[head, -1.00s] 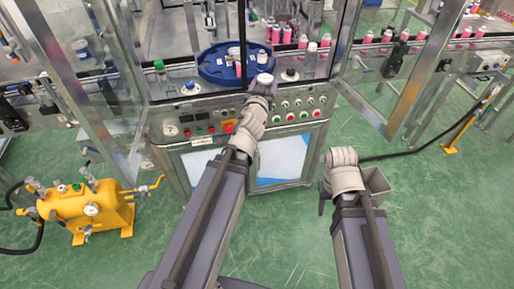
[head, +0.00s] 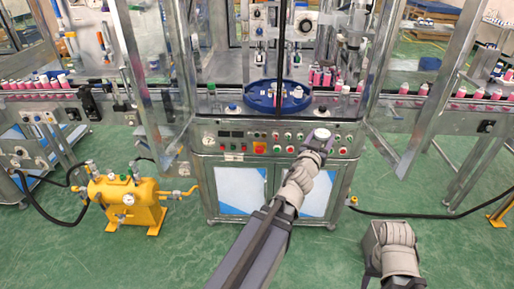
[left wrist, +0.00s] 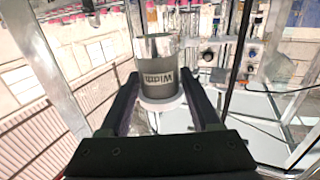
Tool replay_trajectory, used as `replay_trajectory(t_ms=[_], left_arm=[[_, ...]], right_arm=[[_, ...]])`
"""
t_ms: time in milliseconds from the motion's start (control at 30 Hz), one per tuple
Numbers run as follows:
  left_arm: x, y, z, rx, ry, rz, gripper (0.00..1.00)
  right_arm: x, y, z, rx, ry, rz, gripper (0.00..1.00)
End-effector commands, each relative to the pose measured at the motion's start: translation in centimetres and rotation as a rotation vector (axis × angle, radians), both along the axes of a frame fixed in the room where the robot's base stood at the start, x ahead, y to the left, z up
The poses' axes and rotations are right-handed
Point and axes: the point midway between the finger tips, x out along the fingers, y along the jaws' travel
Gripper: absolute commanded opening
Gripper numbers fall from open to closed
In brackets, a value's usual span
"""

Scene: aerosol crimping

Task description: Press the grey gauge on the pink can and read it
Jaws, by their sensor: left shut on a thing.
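My left gripper (head: 321,141) is shut on a grey cylinder with dark lettering (left wrist: 159,70), which looks like the gauge. In the head view its pale round top (head: 322,134) shows between the fingers, in front of the machine's button panel. In the left wrist view the cylinder stands between the two dark fingers (left wrist: 160,100), above a pale round flange. Several pink cans (head: 327,78) stand behind the machine's front ledge; I cannot tell which one is the task's can. My right gripper (head: 372,250) is low at the bottom right, and its fingers are not clear.
A blue round turntable (head: 262,101) sits on the machine deck. Below it is a panel with buttons and a red emergency stop (head: 259,147). Open glass doors flank the machine. Conveyors with pink cans run to both sides.

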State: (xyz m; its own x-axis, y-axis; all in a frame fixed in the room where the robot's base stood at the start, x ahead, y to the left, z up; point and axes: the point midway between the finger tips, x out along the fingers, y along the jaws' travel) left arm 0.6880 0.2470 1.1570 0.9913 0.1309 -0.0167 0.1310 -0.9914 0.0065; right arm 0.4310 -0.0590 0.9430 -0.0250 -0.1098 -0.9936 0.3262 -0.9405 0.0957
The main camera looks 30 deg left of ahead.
Motion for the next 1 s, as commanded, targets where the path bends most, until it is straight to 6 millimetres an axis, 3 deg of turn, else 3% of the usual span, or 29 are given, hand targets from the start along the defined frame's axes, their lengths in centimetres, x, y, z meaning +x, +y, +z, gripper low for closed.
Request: replay_trajectory(t_ms=[267,567,767,1000], left_arm=[[0.8,2.0,-1.6,-0.001,-0.052,-0.005,0.00],[1.8,5.9,-3.9,-0.003,-0.142,-0.016,0.00],[2.2,10.6,-6.6,-0.005,-0.245,-0.022,0.00],[1.1,18.2,-10.0,-0.009,-0.417,-0.026,0.00]], right_arm=[[0.0,0.0,-2.7,0.000,0.000,0.000,0.50],[0.0,0.0,-7.0,0.000,0.000,0.000,0.50],[0.0,0.0,-11.9,0.000,0.000,0.000,0.50],[0.0,0.0,-18.8,0.000,0.000,0.001,0.50]])
